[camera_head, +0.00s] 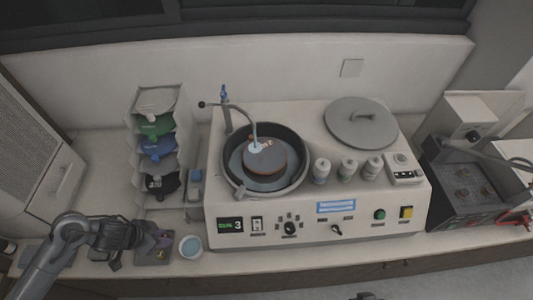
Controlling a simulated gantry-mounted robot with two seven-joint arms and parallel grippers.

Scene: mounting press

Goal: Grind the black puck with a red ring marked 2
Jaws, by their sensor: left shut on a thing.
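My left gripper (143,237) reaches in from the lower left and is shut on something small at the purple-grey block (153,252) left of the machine. The held thing is too small and hidden to name. The grinding machine (275,230) has a round dark bowl (302,172) with a wheel inside. I cannot read a number 2 on any puck. A dark bit at the bottom edge may be my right gripper (366,296); its jaws cannot be made out.
A small cup (190,246) stands just right of the block. A rack (128,125) with several coloured items stands behind. Several bottles (321,172) and a round grey lid (361,121) sit on the machine. Another dark device (465,185) stands at right.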

